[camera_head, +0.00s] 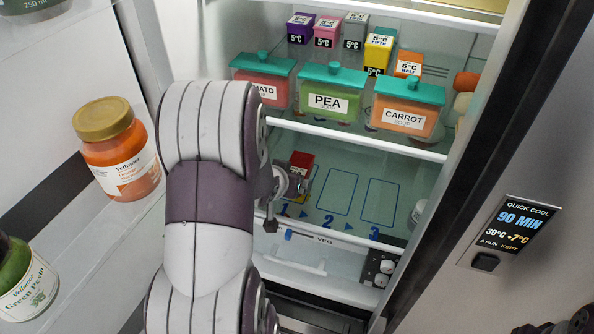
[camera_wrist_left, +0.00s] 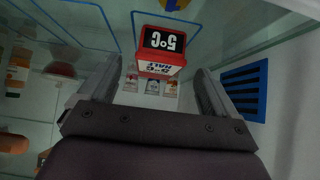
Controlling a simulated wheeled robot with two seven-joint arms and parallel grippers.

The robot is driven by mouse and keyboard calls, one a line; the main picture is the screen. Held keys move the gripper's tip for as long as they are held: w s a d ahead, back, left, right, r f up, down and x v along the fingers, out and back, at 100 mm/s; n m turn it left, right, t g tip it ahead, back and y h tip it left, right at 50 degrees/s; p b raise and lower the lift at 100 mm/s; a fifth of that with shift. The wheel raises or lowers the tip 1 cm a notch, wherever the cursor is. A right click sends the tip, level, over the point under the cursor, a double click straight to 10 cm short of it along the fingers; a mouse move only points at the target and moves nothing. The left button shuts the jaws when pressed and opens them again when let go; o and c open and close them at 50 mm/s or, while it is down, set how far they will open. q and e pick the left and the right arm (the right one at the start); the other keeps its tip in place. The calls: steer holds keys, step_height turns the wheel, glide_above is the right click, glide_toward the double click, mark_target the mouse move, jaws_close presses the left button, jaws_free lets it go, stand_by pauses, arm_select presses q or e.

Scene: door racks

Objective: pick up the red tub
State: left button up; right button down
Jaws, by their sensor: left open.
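The red tub (camera_head: 264,81), labelled as tomato with a teal lid, stands at the left of the middle fridge shelf. My left gripper (camera_head: 289,187) is lower, at the compartment below that shelf, partly hidden by my own arm. In the left wrist view my left gripper (camera_wrist_left: 158,75) is open. A small red box (camera_wrist_left: 161,64) with a black 5°C label shows between and beyond its fingers. The red box (camera_head: 301,160) also shows beside the gripper in the head view. I cannot tell whether they touch.
A green pea tub (camera_head: 330,104) and an orange carrot tub (camera_head: 408,118) stand right of the red tub. Small cartons (camera_head: 327,31) stand behind. Numbered outlines 2 and 3 (camera_head: 340,190) on the lower shelf are bare. Jars (camera_head: 118,160) stand in the door rack at left.

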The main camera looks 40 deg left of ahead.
mark_target(296, 170)
arm_select(q)
steer(key=w, duration=0.1)
steer(key=w+a, duration=0.1)
steer(key=w, duration=0.2)
steer(key=shift+a+f, duration=0.15)
steer(key=shift+f, duration=0.15)
steer(key=x, duration=0.4)
steer(key=shift+w+a+f+p, duration=0.1)
steer(key=shift+w+f+p, duration=0.2)
steer(key=shift+p, duration=0.1)
steer(key=shift+s+r, duration=0.15)
steer(key=shift+s, duration=0.1)
steer(key=c, duration=1.3)
steer(key=shift+w, duration=0.1)
steer(key=shift+c, duration=0.5)
